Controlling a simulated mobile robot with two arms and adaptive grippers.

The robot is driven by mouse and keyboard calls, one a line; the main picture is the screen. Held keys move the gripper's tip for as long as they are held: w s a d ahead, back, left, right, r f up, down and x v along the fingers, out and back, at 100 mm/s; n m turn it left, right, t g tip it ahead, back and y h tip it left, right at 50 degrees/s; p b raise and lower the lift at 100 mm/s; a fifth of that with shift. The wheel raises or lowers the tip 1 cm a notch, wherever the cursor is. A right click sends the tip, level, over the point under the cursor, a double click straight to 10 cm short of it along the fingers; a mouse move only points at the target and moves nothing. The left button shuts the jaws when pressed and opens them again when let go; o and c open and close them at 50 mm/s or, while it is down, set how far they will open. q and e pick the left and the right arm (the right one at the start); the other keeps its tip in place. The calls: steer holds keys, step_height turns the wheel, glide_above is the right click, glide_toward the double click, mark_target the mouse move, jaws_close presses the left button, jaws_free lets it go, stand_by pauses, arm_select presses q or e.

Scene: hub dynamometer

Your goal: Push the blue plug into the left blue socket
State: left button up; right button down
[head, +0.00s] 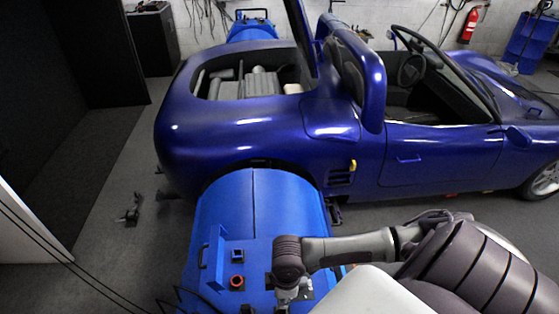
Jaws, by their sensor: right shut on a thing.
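The blue dynamometer housing (262,215) stands beside the car's rear wheel arch. On its top is a small dark-framed blue socket (238,256), with a red round fitting (236,282) below it in the picture. Another dark-framed blue fitting (247,309) is at the bottom edge. I cannot tell for certain which is the left blue socket. My right gripper (287,300) points down over the housing, right of these fittings. It is shut on the blue plug, which the wrist and fingers mostly hide. I cannot see whether the plug touches the housing. My left gripper is out of view.
The dark blue open car (230,135) fills the area behind. Black cables cross the floor at lower left. The grey floor (110,180) at left is mostly clear.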

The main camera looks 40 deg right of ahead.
steer(key=shift+r+p, duration=0.85)
steer(key=shift+r, duration=1.65)
steer(key=shift+w+f+n, duration=0.15)
steer(key=shift+w+n, duration=0.15)
steer(key=shift+w, duration=0.1)
steer(key=w+d+n+b, duration=0.2)
steer(key=w+n+b, duration=1)
steer(key=w+n, duration=0.8)
steer(key=shift+w+a+f+m+g+b, duration=0.15)
steer(key=shift+w+f+m+b, duration=0.35)
steer(key=shift+f, duration=0.65)
steer(key=shift+w+f+m+g+b, duration=0.1)
steer(key=shift+w+f+m+b, duration=0.3)
steer(key=shift+f, duration=0.8)
steer(key=shift+w+a+f+m+g+b, duration=0.15)
steer(key=shift+w+f+m+b, duration=0.35)
steer(key=shift+f, duration=0.65)
steer(key=shift+f, duration=0.2)
steer(key=shift+f+b, duration=0.6)
steer(key=shift+f, duration=0.65)
